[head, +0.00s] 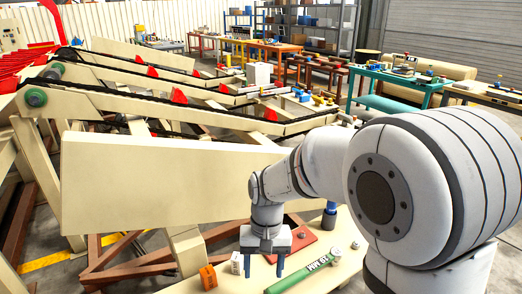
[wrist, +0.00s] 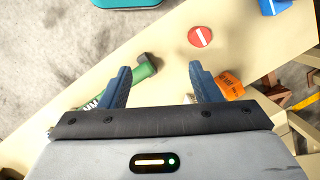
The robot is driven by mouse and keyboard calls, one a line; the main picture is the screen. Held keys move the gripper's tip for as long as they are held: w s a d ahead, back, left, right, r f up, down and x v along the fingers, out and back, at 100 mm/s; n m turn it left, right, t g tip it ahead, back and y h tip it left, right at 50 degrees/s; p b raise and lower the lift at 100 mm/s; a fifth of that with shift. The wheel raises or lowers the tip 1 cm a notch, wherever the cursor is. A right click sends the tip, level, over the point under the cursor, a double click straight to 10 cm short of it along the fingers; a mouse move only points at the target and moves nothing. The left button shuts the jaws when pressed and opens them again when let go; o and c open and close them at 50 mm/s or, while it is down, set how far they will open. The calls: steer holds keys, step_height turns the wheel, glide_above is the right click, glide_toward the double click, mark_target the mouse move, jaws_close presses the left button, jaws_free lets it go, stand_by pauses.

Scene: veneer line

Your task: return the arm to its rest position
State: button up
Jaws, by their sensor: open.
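My gripper (head: 264,274) hangs pointing down over the cream bench in the head view. Its two blue fingers are spread apart with nothing between them. In the wrist view my gripper (wrist: 161,76) also shows open, with the bench surface beyond the fingertips. A green cylinder marked 18 MM (head: 310,274) lies on the bench to the right of the fingers. In the wrist view a green piece (wrist: 145,66) shows behind the left finger, partly hidden. My arm reaches in from the right, bent downward at the wrist.
Near the gripper are an orange block (head: 208,277), a white box (head: 237,263) and a red plate (head: 305,239). A red disc (wrist: 200,37) lies ahead in the wrist view. A large cream conveyor panel (head: 150,180) stands close behind and left.

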steer(key=s+d+r+t, duration=0.2)
steer(key=s+d+r, duration=0.2)
steer(key=d, duration=0.3)
steer(key=s+d+r+t, duration=0.3)
steer(key=s+d+r, duration=0.1)
steer(key=d, duration=0.3)
steer(key=shift+s+d+m, duration=0.3)
steer(key=shift+s+m, duration=0.1)
steer(key=shift+s, duration=0.5)
